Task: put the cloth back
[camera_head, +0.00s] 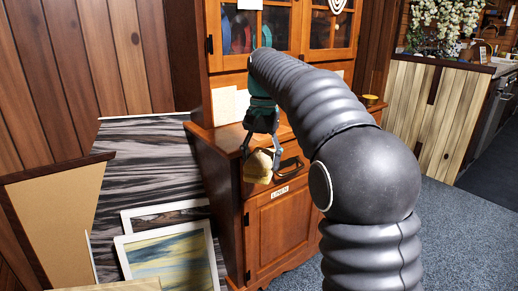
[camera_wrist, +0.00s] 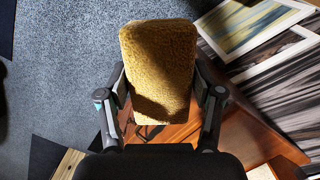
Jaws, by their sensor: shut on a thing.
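A yellow-brown fuzzy cloth (camera_head: 259,166) hangs from my gripper (camera_head: 262,143) in the head view, in front of the wooden cabinet's left front. In the wrist view the cloth (camera_wrist: 160,70) is folded into an upright block between the two fingers of my gripper (camera_wrist: 160,95), which are shut on its sides. The wooden cabinet (camera_head: 280,235) has a drawer with a dark handle (camera_head: 289,166) and a small label reading "LINEN" (camera_head: 280,192) below it. The drawer appears partly hidden by the cloth and my arm; I cannot tell whether it is open.
Glass-door upper shelves (camera_head: 280,30) stand above the cabinet counter. A small gold bowl (camera_head: 370,100) sits on the counter at right. Framed pictures (camera_head: 172,258) lean at lower left. Blue carpet (camera_head: 455,235) is clear at right.

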